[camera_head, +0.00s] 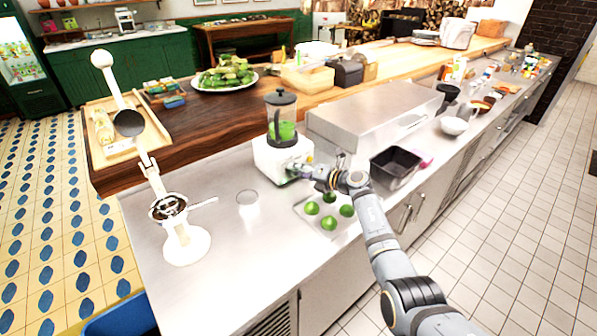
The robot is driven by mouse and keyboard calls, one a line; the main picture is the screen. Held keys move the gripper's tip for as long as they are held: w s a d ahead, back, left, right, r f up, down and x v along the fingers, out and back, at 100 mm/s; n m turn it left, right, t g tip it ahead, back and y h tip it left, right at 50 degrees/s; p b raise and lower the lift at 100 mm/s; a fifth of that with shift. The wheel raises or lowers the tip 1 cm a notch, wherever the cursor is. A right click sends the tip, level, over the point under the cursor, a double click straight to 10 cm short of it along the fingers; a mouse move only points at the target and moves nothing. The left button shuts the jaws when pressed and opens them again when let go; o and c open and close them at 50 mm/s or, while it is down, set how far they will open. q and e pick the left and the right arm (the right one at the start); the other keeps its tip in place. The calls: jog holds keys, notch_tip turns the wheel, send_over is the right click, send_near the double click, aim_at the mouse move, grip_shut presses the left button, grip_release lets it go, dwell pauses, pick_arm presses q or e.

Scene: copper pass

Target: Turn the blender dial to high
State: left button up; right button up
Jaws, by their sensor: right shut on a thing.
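The blender (281,131) stands on the steel counter, with a white base (273,158) and a dark-lidded jug holding something green. My right gripper (296,172) is at the right front side of the base, where the dial would be. It is shut on a small part there, which I take to be the dial; the fingers and wrist hide most of it, and its setting cannot be read. My left gripper is not in view.
A tray with several green limes (329,222) lies just below my right wrist. A white citrus press (182,243) and a small cup (247,203) stand to the left. A steel box (370,108) and a black bin (397,162) are to the right.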

jog(key=shift+d+f+m+y+b, duration=0.15)
jog(key=shift+m+y+b, duration=0.4)
jog(key=shift+m, duration=0.75)
jog(key=o, duration=1.1)
jog(key=shift+o, duration=0.2)
